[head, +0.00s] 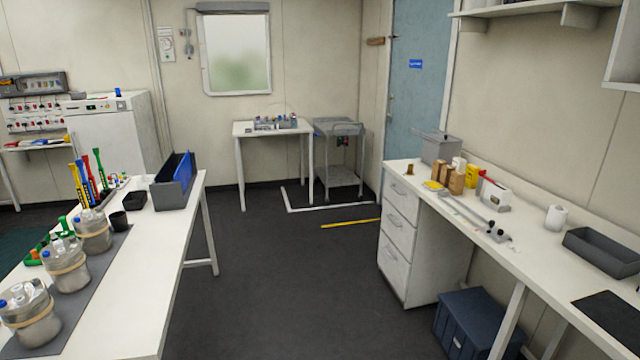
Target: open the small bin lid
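A small grey bin (440,150) stands at the far end of the right-hand counter, close to the wall and the blue door. Its top looks covered by a flat grey lid (436,136) that juts out a little at the left. The lid seems to be down, but it is too small to be sure. My gripper is not in view.
The right counter (527,252) holds brown bottles (456,181), a white box (496,194), a paper roll (556,217) and a grey tray (604,252). A blue crate (478,322) stands on the floor below. The left bench (142,262) holds jars.

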